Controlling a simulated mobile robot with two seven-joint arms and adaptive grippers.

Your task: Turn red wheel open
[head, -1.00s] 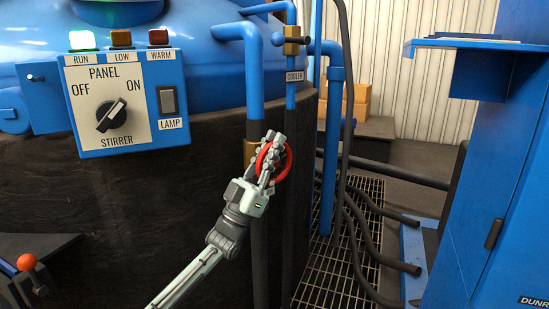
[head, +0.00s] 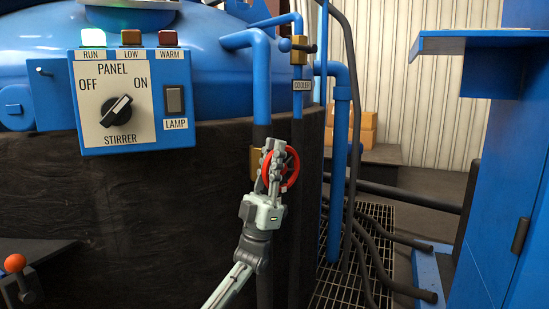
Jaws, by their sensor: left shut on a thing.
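The red wheel (head: 293,166) is a small round handwheel on a brass valve body (head: 256,160), on a dark pipe section below a blue pipe. In the head view it sits right of the panel and below the cooler label. My left gripper (head: 272,158) is in front of the wheel and shut on it, with its fingers pointing up across the left part of the wheel. The fingers hide part of the wheel. My right gripper is not in view.
The control panel (head: 133,98) with its stirrer knob stands left of the wheel. Blue and dark pipes (head: 338,170) and hoses run close on the right, above a floor grating (head: 350,285). A blue cabinet (head: 505,190) is at the far right.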

